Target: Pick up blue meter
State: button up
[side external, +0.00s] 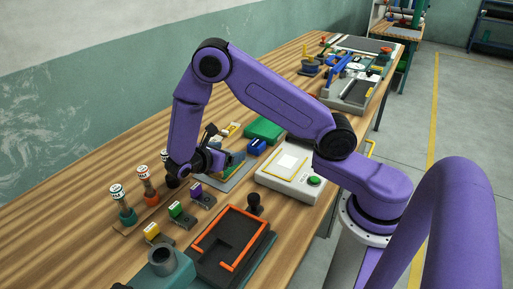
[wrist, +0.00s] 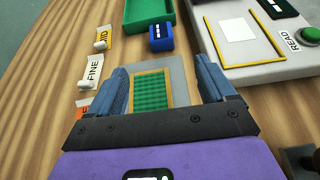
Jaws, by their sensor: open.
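The blue meter (wrist: 161,38) is a small blue box with a dark display and white marks, standing on the wooden table near the top of the wrist view. In the side view the blue meter (side external: 257,146) sits between a green tray and a white device. My gripper (wrist: 160,72) is open, its two blue-grey fingers apart with nothing held between them. It hangs over a grey plate (wrist: 178,68) with a piece of green netting (wrist: 152,92) framed in yellow. The meter lies beyond the fingertips, apart from them. In the side view my gripper (side external: 212,160) is partly hidden by its own wrist.
A green tray (side external: 263,129) lies close behind the meter. A white device (side external: 290,176) with a green button stands right of it. Tags marked FINE (wrist: 93,72) and MID (wrist: 104,38) lie left. Stamp-like posts (side external: 148,182) and an orange-edged dark tray (side external: 232,240) are nearer the front.

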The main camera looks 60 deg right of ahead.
aim_at(255, 144)
jog(key=x, duration=1.7)
jog(key=shift+d+f, duration=0.25)
jog(key=shift+d, duration=0.05)
jog(key=c, duration=1.1)
